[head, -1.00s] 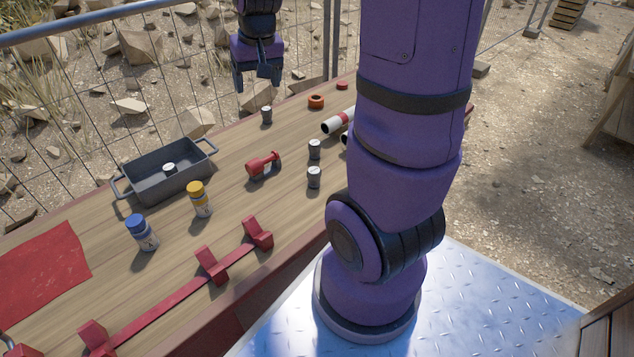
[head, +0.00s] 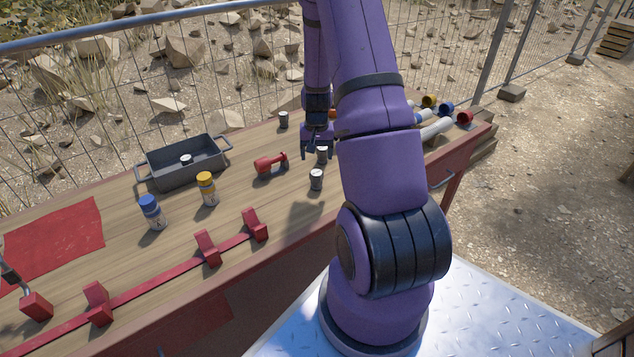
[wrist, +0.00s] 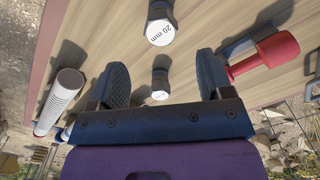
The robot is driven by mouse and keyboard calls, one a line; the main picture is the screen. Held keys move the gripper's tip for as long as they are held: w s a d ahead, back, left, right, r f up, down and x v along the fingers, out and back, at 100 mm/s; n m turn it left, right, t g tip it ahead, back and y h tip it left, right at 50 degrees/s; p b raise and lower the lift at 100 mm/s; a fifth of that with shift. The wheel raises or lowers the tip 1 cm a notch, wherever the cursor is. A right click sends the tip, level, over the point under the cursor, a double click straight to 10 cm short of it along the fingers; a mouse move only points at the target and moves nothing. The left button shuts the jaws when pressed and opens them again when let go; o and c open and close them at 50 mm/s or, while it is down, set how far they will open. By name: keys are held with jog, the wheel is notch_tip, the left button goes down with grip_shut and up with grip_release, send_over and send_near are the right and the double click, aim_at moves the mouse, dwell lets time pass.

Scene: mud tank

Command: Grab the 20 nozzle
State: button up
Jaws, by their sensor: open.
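The 20 nozzle, a dark cylinder with a white top reading "20 mm" (wrist: 160,32), stands upright near the top of the wrist view. It appears to be the nearer of two nozzles on the bench in the head view (head: 316,180). A second similar nozzle (wrist: 160,85) shows between my fingers in the wrist view, its label too small to read; in the head view it stands just behind (head: 322,155). My gripper (head: 318,149) is open and empty above the bench, close to that second nozzle. In the wrist view, my gripper (wrist: 163,76) has both fingers spread wide.
A red-handled tool (head: 270,163) lies left of the nozzles; pale tubes (head: 436,130) lie to the right. Another nozzle (head: 283,119) stands at the back. A grey tray (head: 155,178) holds one more. Blue-capped (head: 153,213) and yellow-capped (head: 207,190) bottles stand left. A red rack (head: 150,288) runs along the front.

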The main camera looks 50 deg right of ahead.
aim_at(316, 173)
jog(key=shift+s+a+f, duration=0.1)
jog(key=shift+a+f, duration=0.05)
jog(key=shift+f, duration=2.4)
jog(key=shift+s+a+f, duration=0.1)
jog(key=shift+f, duration=2.45)
jog(key=c, duration=1)
